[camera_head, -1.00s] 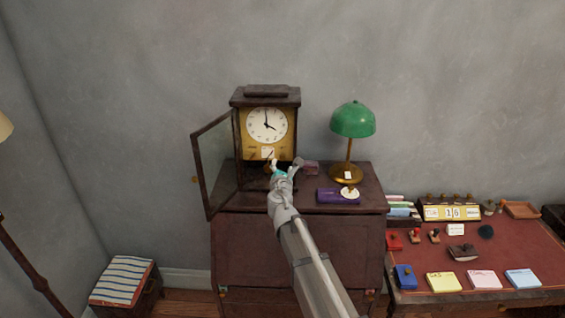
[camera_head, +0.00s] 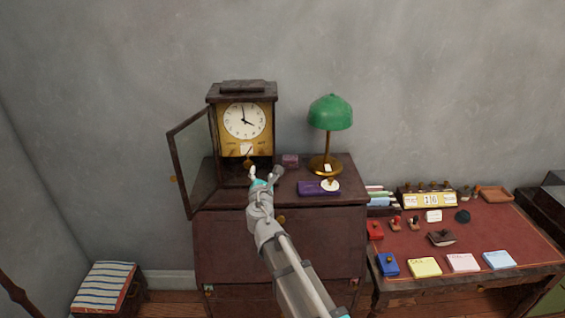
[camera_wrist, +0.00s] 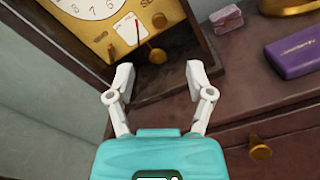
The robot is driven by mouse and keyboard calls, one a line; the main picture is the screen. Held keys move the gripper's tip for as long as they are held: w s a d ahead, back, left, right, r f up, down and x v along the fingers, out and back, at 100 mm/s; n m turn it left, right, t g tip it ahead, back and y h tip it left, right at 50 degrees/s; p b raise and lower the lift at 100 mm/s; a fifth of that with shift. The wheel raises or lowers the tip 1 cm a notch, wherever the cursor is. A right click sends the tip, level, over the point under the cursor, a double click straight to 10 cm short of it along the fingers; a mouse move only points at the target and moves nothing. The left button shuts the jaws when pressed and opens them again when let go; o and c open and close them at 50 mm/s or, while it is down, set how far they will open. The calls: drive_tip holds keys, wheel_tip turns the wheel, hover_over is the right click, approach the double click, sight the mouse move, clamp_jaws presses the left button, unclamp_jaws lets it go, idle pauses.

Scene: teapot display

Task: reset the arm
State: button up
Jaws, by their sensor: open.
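My gripper (camera_head: 265,176) is open and empty, in front of the mantel clock (camera_head: 243,121) on the dark wooden cabinet (camera_head: 310,237). In the wrist view, my gripper (camera_wrist: 160,82) has its two white fingers spread apart, with the clock's lower case behind them. The clock (camera_wrist: 112,32) shows its brass face, a white card and a brass pendulum bob. Its glass door (camera_head: 192,165) stands swung open to the left. My arm comes up from the bottom of the head view.
A green lamp (camera_head: 330,113), a purple case (camera_head: 317,188) and a small pinkish box (camera_head: 290,160) stand on the cabinet right of the clock. A red-topped desk (camera_head: 480,230) holding stamps and notepads is at the right. A striped stool (camera_head: 103,284) is at the lower left.

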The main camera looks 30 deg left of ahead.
drive_tip(key=w+d+f+m+g+h, duration=0.1)
drive_tip(key=w+d+f+m+h, duration=0.4)
drive_tip(key=d, duration=0.6)
drive_tip(key=w+d+f+m+g+h, duration=0.1)
drive_tip(key=d+m+h, duration=0.2)
drive_tip(key=d+m, duration=0.7)
drive_tip(key=w+d+f+m+g+h, duration=0.1)
drive_tip(key=w+d+f+m+h, duration=0.25)
drive_tip(key=d, duration=0.95)
drive_tip(key=s+d+f+m+g, duration=0.3)
drive_tip(key=s+d+m+g, duration=0.1)
drive_tip(key=d, duration=0.4)
drive_tip(key=s+d+f+m+g+y, duration=0.1)
drive_tip(key=s+d+f+m+g, duration=0.2)
drive_tip(key=s+d+m, duration=0.4)
drive_tip(key=s+d+f+m+g+y, duration=0.1)
drive_tip(key=s+d+f+m+g, duration=0.2)
drive_tip(key=d, duration=0.6)
drive_tip(key=s+m+g, duration=0.2)
drive_tip(key=s+m, duration=0.1)
drive_tip(key=s, duration=0.1)
drive_tip(key=shift+d+g, duration=0.15)
drive_tip(key=shift+g, duration=0.15)
drive_tip(key=shift+w+m+y, duration=0.1)
drive_tip(key=shift+m+y, duration=0.15)
